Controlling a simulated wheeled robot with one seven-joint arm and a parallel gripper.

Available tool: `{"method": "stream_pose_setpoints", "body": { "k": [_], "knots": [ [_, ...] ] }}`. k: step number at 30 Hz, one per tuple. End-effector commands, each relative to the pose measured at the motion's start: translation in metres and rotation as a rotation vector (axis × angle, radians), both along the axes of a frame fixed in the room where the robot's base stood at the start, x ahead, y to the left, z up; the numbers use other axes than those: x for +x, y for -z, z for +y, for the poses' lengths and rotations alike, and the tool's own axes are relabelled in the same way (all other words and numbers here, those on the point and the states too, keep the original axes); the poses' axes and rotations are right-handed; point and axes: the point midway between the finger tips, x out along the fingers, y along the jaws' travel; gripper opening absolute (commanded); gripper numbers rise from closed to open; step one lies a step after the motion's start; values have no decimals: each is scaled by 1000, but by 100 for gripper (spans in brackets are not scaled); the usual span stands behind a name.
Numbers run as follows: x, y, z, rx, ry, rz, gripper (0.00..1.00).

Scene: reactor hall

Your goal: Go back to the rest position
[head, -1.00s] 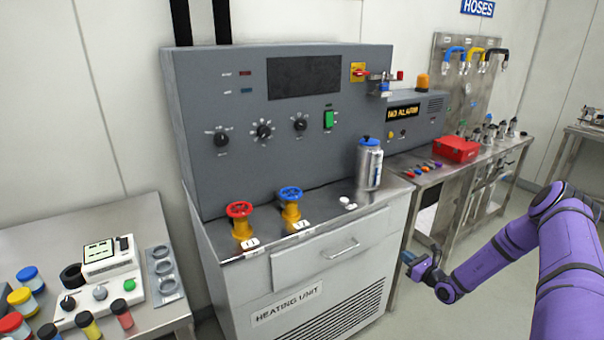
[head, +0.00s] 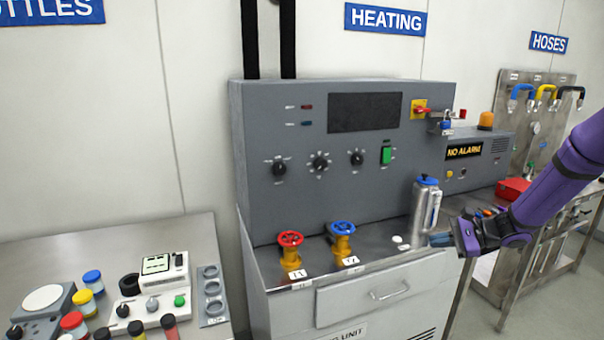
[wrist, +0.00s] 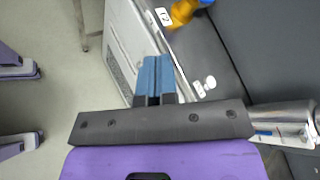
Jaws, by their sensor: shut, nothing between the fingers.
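My gripper (head: 440,240) is in front of the right end of the heating unit (head: 290,130), close to a steel flask with a blue lid (head: 426,205). The flask (wrist: 285,122) shows there to the right, beside the gripper body. My purple arm comes in from the right of the head view.
A red valve (head: 291,250) and a blue valve (head: 342,238) stand on the unit's steel top, left of the gripper. A small white object (head: 398,239) lies near the flask. A bench with jars (head: 92,282) is at the left. A red box (head: 513,189) sits behind my arm.

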Motion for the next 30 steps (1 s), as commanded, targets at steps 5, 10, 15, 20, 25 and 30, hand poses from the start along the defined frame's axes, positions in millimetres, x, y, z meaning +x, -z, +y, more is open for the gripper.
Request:
{"method": "stream_pose_setpoints", "body": {
  "k": [5, 10, 15, 20, 25, 30],
  "knots": [
    [-31, -49, 28, -162, -151, -55, 0],
    [-66, -87, 50, -316, -281, -108, 0],
    [-104, -122, 66, -470, -400, -168, 0],
    [-141, -151, 77, -615, -497, -228, 0],
    [-182, -177, 84, -767, -589, -297, 0],
    [-224, -199, 86, -918, -667, -373, 0]
  ]
}}
